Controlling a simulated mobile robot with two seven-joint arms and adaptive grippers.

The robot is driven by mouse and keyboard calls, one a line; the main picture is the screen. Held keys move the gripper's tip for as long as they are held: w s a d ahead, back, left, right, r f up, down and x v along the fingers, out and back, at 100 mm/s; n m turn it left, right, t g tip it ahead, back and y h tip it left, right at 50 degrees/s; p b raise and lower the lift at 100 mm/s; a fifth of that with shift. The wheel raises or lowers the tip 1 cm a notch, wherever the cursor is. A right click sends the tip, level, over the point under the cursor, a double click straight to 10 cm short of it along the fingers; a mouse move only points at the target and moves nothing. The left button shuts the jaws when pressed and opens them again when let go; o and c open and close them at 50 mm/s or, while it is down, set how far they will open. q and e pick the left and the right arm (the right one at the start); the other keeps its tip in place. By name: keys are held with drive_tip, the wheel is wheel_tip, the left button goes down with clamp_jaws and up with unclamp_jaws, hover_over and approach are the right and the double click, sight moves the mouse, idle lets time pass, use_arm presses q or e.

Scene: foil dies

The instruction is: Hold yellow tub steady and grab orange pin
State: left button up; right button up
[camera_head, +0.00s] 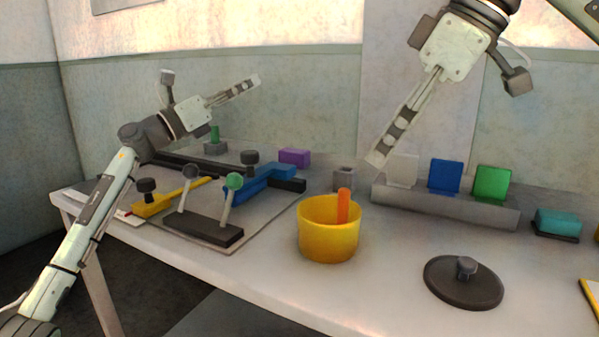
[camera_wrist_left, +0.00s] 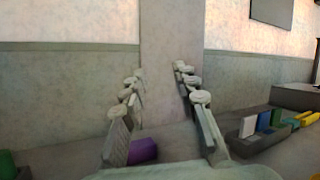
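The yellow tub (camera_head: 328,243) stands upright on the table near the middle of the head view. The orange pin (camera_head: 343,204) stands in it, its upper part above the rim and its lower part hidden by the tub wall. My left gripper (camera_head: 250,84) is raised above the back left of the table, well away from the tub. In the left wrist view its fingers (camera_wrist_left: 160,72) are apart with nothing between them. My right gripper (camera_head: 377,158) points down, above and behind the tub, touching neither tub nor pin. It is seen edge-on, so its opening is unclear.
A grey rack (camera_head: 445,204) with white, blue and green plates stands right of the tub. A dark round lid (camera_head: 463,284) lies at front right. A lever fixture (camera_head: 203,228) and clamps fill the left. The table between tub and lid is clear.

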use_arm(q)
drive_tip(key=s+d+f+m+g+y, duration=0.1)
drive_tip(key=s+d+f+m+g, duration=0.1)
drive_tip(key=s+d+m+g, duration=0.35)
drive_tip(key=s+d+f+m+g+y, duration=0.1)
drive_tip(key=s+d+m+g, duration=0.15)
drive_tip(key=d+m, duration=0.6)
drive_tip(key=s+d+f+m+g, duration=0.2)
drive_tip(key=s+d+m+g, duration=0.25)
drive_tip(key=d+m, duration=0.2)
drive_tip(key=m+g+y, duration=0.3)
drive_tip(key=m+y, duration=0.8)
drive_tip(key=y, duration=0.2)
hover_over(302, 203)
wheel_tip(302, 203, down, 6)
drive_tip(key=shift+d+f, duration=0.1)
drive_tip(key=shift+d, duration=0.05)
drive_tip(key=shift+a+f+y, duration=0.25)
drive_tip(key=shift+y, duration=0.05)
wheel_tip(302, 203, down, 7)
drive_tip(key=shift+d+f, duration=0.15)
drive_tip(key=shift+c, duration=0.3)
clamp_jaws()
